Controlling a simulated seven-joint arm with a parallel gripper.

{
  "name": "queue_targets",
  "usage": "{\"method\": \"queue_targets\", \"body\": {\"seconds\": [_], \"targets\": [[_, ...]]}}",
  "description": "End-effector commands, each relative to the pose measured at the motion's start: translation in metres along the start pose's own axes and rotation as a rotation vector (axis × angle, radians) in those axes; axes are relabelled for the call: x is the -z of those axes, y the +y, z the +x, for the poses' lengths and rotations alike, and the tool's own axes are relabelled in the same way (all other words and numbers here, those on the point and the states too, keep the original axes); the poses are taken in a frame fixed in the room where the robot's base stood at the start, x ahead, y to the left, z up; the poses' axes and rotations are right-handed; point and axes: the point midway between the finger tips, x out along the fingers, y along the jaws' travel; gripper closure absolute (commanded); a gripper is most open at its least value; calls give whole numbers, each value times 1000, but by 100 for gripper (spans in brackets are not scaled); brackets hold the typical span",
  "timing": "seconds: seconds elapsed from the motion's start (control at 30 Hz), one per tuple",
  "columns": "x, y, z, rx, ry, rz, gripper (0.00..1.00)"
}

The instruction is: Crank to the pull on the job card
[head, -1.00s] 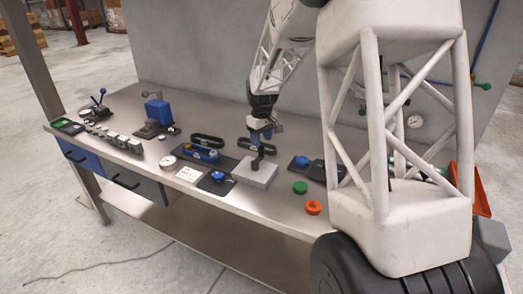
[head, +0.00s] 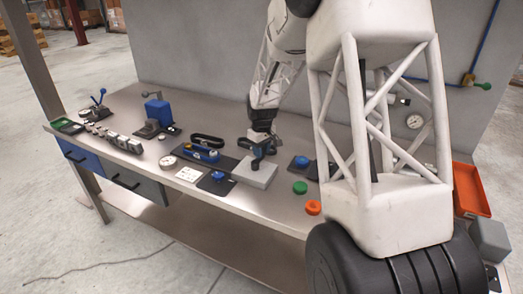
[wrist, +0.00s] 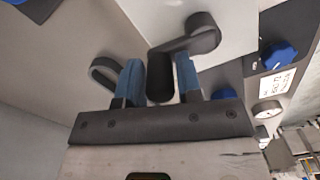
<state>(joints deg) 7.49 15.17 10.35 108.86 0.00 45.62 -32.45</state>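A dark crank (wrist: 190,41) with an upright handle (wrist: 161,78) shows in the wrist view, over a light grey block. The grey block (head: 256,173) also shows in the head view, near the middle of the bench. My gripper (head: 261,150) is down at the crank, with its blue fingers (wrist: 160,80) on either side of the handle. The frames do not show clearly whether the fingers press on it. The white job card (head: 188,174) lies left of the block; its print is too small to read. A round dial (head: 167,161) lies beyond the card.
A blue knob on a dark plate (head: 216,177) sits between card and block. A blue press (head: 157,112) stands further left. Bare bench lies along the front edge.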

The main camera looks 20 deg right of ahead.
Motion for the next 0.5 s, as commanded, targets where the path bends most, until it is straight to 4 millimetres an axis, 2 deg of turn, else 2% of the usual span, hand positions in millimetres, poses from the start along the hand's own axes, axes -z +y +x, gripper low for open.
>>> {"method": "queue_targets", "body": {"seconds": [0.03,0.2,0.5], "targets": [[0,0,0,0,0,0,75],[0,0,0,0,0,0,98],[-1,0,0,0,0,30,98]]}}
